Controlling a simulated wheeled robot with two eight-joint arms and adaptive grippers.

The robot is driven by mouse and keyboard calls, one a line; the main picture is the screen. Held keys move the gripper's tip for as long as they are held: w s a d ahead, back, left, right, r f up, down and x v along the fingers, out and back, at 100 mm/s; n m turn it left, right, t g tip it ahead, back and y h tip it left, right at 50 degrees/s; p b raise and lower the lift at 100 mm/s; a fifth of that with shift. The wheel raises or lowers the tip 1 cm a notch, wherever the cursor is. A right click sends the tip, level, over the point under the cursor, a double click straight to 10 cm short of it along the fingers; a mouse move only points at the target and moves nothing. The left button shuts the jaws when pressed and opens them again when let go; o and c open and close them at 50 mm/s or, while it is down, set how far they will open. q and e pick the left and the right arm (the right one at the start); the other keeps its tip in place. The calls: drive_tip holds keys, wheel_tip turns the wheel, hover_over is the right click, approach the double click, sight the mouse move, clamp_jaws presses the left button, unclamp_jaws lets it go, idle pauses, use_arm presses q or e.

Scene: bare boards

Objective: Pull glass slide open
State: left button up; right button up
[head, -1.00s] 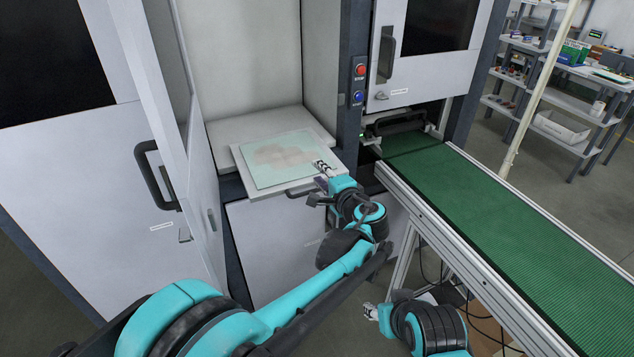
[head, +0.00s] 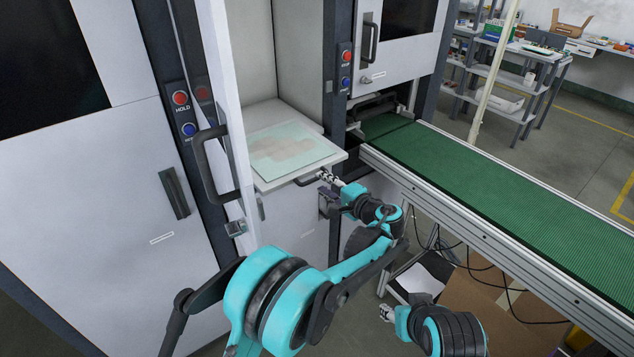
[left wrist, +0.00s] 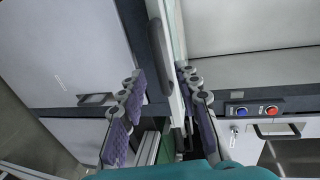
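A white sliding tray (head: 335,157) juts from the open cabinet bay, with a pale green glass plate (head: 296,150) lying flat on it. A dark bar handle (head: 309,180) runs along the tray's front edge. My left gripper (head: 326,175) is at the right end of this handle. In the left wrist view, my left gripper's fingers (left wrist: 162,78) are spread apart. The tray (left wrist: 171,40) shows edge-on there, and the dark handle (left wrist: 159,57) appears between the finger lines; contact cannot be told. My right gripper (head: 384,312) hangs low, away from the tray, its fingers too small to judge.
An open cabinet door (head: 232,130) with a dark handle stands left of the tray. A green conveyor (head: 500,195) runs along the right, close to my left forearm. A cardboard box (head: 480,300) and cables lie beneath it. Shelves (head: 515,85) stand at the back right.

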sight(315, 179)
use_arm(q)
drive_tip(key=b+x, duration=0.1)
drive_tip(key=x, duration=0.4)
drive_tip(key=shift+s, duration=0.1)
